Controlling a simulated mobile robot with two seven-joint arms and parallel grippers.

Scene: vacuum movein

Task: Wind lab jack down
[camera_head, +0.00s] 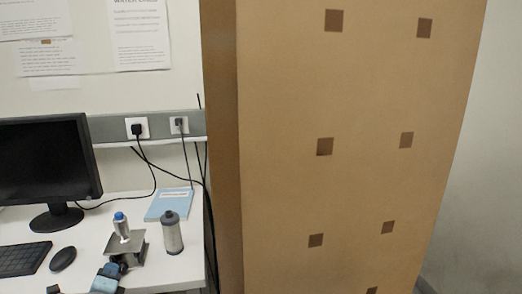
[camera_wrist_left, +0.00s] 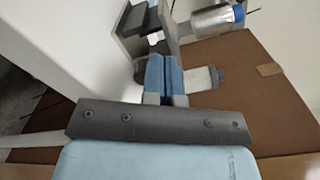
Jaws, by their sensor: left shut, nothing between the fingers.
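The lab jack (camera_head: 126,247) stands near the front of the white desk, with a silver blue-capped bottle (camera_head: 121,226) upright on its top plate. My left gripper (camera_head: 113,270) is just in front of the jack, low at its near side. In the left wrist view the blue fingers (camera_wrist_left: 164,76) are shut together with nothing between them. The jack (camera_wrist_left: 132,20) is just beyond the fingertips there, and the bottle (camera_wrist_left: 214,19) lies across the top right. I cannot tell whether the fingers touch the jack. My right gripper is out of view.
A grey bottle (camera_head: 172,232) stands right of the jack, with a blue book (camera_head: 169,204) behind. A mouse (camera_head: 63,259), keyboard (camera_head: 23,258) and monitor (camera_head: 46,165) are to the left. A tall cardboard box (camera_head: 340,190) stands right of the desk (camera_head: 190,262).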

